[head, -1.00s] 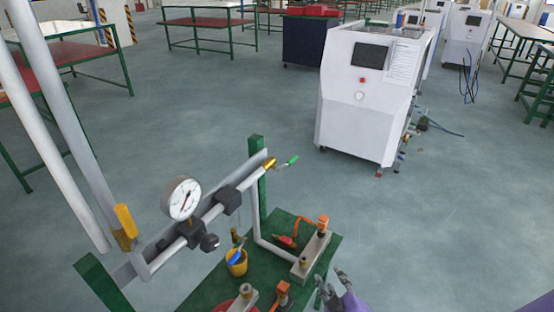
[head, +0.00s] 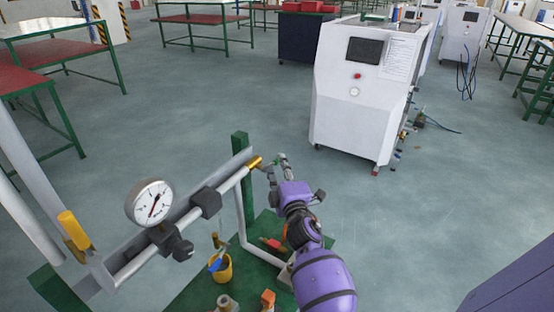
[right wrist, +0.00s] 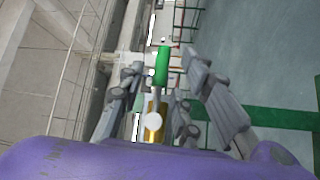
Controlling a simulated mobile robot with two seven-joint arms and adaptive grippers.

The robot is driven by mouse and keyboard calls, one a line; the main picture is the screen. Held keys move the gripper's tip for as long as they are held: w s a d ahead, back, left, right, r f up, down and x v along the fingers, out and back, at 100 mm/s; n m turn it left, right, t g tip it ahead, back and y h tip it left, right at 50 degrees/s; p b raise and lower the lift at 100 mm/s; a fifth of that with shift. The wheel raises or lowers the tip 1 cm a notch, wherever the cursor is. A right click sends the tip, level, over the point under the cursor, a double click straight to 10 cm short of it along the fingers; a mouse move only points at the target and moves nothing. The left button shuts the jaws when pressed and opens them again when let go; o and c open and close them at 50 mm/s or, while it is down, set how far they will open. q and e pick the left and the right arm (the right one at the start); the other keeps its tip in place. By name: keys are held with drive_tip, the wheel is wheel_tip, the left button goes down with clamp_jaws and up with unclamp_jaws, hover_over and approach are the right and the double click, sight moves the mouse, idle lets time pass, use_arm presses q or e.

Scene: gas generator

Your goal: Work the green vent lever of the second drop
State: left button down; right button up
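The green vent lever (right wrist: 161,65) shows in the right wrist view, between the two grey fingers of my right gripper (right wrist: 164,67). The fingers stand apart on either side of it, and I see a gap on both sides. The lever joins a brass valve (right wrist: 153,110). In the head view this brass valve (head: 254,162) is at the far end of the silver pipe. There my right gripper (head: 279,167) is just right of the valve, and its fingers hide the lever. My left gripper is out of view.
A pressure gauge (head: 150,203) and a yellow-handled valve (head: 73,229) sit on the pipework at left. A green bench (head: 195,290) lies underneath. A white machine (head: 350,110) stands beyond, with open floor between.

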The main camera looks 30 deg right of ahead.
drive_tip(key=x, duration=0.4)
drive_tip(key=shift+f, duration=0.1)
drive_tip(key=shift+d, duration=0.1)
clamp_jaws()
